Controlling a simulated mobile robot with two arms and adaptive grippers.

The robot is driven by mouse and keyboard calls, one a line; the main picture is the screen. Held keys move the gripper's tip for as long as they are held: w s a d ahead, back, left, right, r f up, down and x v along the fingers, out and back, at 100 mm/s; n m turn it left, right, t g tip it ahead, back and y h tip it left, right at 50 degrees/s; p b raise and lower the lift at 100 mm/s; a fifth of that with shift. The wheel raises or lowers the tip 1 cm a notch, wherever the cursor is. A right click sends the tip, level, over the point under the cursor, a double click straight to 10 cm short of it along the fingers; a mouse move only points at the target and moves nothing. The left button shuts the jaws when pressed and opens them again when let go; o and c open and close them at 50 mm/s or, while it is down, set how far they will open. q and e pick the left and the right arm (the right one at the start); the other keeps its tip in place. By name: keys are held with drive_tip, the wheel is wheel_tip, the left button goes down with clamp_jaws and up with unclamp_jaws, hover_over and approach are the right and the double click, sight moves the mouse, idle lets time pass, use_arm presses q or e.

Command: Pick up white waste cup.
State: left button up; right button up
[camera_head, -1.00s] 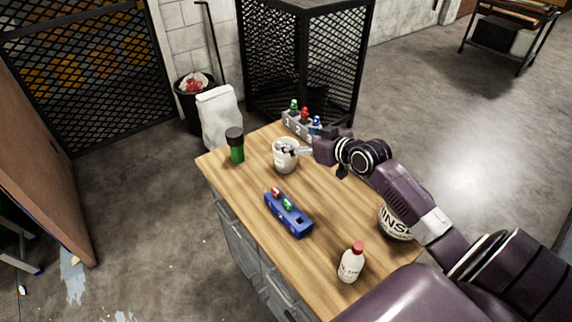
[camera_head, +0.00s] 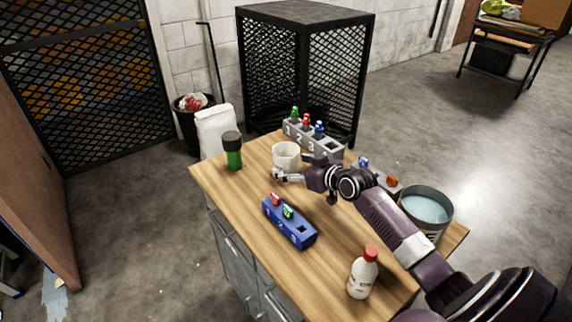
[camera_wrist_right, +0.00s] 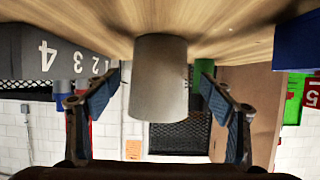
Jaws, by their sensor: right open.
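The white waste cup (camera_head: 286,153) stands upright on the wooden table, near its far end. My right gripper (camera_head: 277,175) is just in front of the cup in the head view. In the right wrist view, which is upside down, the cup (camera_wrist_right: 160,75) shows between the two spread blue-padded fingers of my right gripper (camera_wrist_right: 161,88), with space on both sides. Nothing is held. My left gripper is not in view.
A green bottle with a dark cap (camera_head: 232,153) stands left of the cup. A grey numbered block (camera_head: 327,146) is behind it to the right, a blue block (camera_head: 289,226) nearer. A red-capped white bottle (camera_head: 362,275) and an open bucket (camera_head: 427,208) stand nearer right.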

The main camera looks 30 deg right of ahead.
drive_tip(key=shift+x, duration=1.85)
drive_tip(key=c, duration=1.3)
drive_tip(key=shift+d, duration=0.1)
drive_tip(key=shift+c, duration=0.9)
drive_tip(key=shift+r, duration=0.1)
